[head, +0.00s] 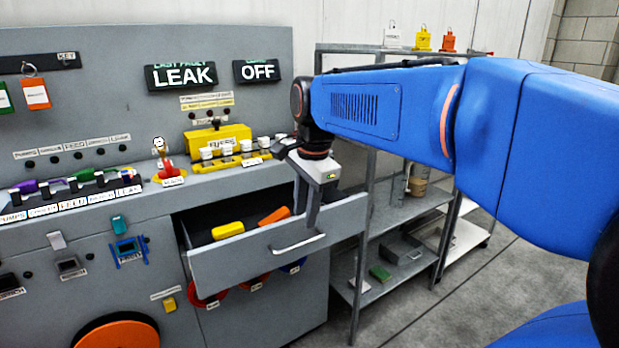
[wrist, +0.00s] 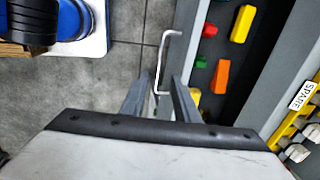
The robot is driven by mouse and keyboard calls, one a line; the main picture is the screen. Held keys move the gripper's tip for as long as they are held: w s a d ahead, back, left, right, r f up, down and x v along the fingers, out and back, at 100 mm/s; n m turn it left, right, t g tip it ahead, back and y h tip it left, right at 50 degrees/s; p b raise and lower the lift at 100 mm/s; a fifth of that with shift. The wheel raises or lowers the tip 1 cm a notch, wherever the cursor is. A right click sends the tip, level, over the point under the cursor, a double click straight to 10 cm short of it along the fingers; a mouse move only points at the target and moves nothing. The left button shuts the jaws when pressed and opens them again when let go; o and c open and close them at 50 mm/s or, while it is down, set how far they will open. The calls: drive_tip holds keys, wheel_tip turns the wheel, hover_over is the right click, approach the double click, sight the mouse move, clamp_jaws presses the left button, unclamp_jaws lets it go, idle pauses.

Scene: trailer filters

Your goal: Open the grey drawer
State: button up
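The grey drawer (head: 240,265) is pulled out of the grey cabinet, and its open top shows a yellow block (head: 228,230) and an orange block (head: 274,216) inside. Its silver bar handle (head: 298,245) is on the front panel. My gripper (head: 311,222) points down at the drawer front, by the right end of the handle. In the wrist view, the fingers (wrist: 158,88) are apart, with the near end of the handle (wrist: 163,55) showing between them. I cannot tell whether they touch it. The drawer's inside (wrist: 225,65) shows more coloured blocks.
A grey metal shelf rack (head: 385,270) stands right of the drawer. Tiled floor (head: 450,295) lies open in front of the rack.

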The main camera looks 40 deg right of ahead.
wheel_tip(320, 180, up, 9)
drive_tip(key=s, duration=0.1)
drive_tip(key=shift+s, duration=0.4)
idle(0.3)
drive_tip(key=s+a+f+n+t, duration=0.1)
drive_tip(key=s+a+f+n, duration=0.1)
drive_tip(key=f+n, duration=0.4)
drive_tip(key=s+a+f+n, duration=0.3)
drive_tip(key=f+n, duration=0.3)
drive_tip(key=f, duration=0.2)
drive_tip(key=s+a+f+n+t, duration=0.1)
drive_tip(key=s+a+f+n, duration=0.1)
drive_tip(key=s+f+n, duration=0.3)
wheel_tip(320, 180, down, 2)
drive_tip(key=shift+a+f+n+t, duration=0.15)
drive_tip(key=shift+f+n+t, duration=0.15)
drive_tip(key=shift+n, duration=0.4)
drive_tip(key=shift+r, duration=0.1)
